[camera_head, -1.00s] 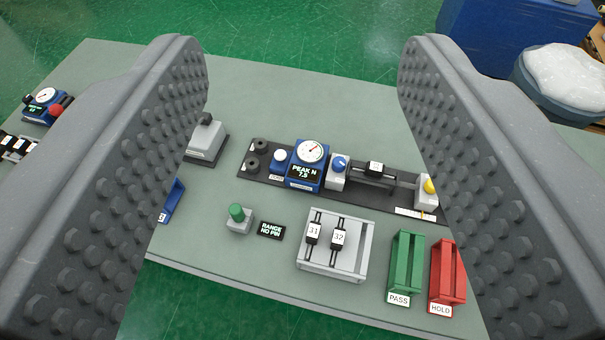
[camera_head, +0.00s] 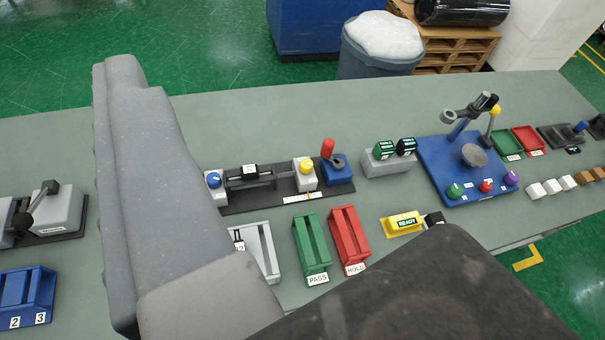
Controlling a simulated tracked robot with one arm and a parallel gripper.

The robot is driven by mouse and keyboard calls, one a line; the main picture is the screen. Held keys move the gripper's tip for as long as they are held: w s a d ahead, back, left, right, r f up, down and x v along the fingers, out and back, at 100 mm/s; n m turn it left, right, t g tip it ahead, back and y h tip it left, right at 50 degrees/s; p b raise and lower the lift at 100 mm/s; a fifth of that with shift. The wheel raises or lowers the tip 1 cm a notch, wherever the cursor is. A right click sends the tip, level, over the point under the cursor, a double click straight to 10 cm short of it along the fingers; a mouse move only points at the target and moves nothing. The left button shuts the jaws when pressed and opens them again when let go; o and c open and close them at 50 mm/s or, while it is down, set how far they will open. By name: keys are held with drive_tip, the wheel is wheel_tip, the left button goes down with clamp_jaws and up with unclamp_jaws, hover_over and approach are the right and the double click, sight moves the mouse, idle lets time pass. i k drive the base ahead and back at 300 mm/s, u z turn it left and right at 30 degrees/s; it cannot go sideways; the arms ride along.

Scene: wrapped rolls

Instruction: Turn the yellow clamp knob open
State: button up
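A yellow knob (camera_head: 307,165) sits on a white block at the right end of a dark rail fixture (camera_head: 265,196), with a blue knob (camera_head: 214,180) on the left block. A second yellow knob (camera_head: 495,111) is on the upright stand of a blue base (camera_head: 465,165); I cannot tell which is the clamp knob. A grey finger of my gripper (camera_head: 160,200) fills the left-centre, to the left of both knobs and apart from them in the picture. Its other finger is not clearly seen, so its opening cannot be judged. The left part of the rail fixture is hidden.
A red-handled blue block (camera_head: 338,170) stands right beside the rail fixture. Green PASS (camera_head: 311,245) and red HOLD (camera_head: 348,236) trays lie in front, with a yellow READY piece (camera_head: 403,223) to their right. A dark shape covers the lower right. Bare bench shows behind the fixture.

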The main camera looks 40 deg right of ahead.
sight(305, 165)
drive_tip(key=k, duration=1.25)
drive_tip(key=z, duration=0.65)
drive_tip(key=i, duration=1.85)
drive_tip(key=u, duration=0.55)
